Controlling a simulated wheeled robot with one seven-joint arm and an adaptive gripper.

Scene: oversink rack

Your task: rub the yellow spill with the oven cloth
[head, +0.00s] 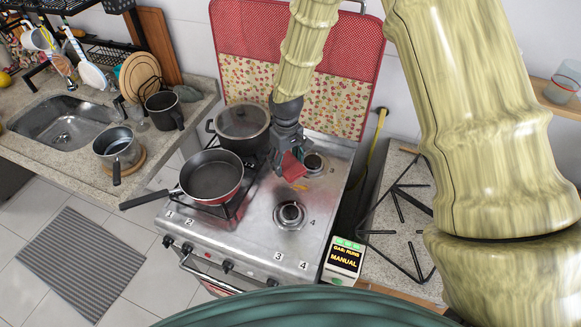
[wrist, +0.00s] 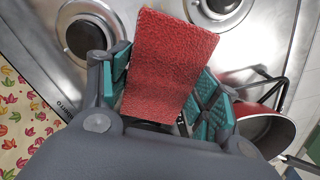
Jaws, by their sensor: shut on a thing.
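The oven cloth (head: 292,168) is a small red folded piece. It also shows in the wrist view (wrist: 168,62), standing out between the green-padded fingers. My gripper (head: 289,156) is shut on the cloth and points down over the right half of the steel stove top. The yellow spill (head: 300,187) shows as a small yellow-orange streak on the stove, just below the cloth in the head view, between the two bare burners. Part of it may be hidden by the cloth. Whether the cloth touches the stove cannot be told. The spill is not visible in the wrist view.
The rear right burner (head: 314,163) and front right burner (head: 290,214) are bare. A lit sign (head: 344,258) stands at the right edge. A red patterned cover (head: 340,103) rises behind.

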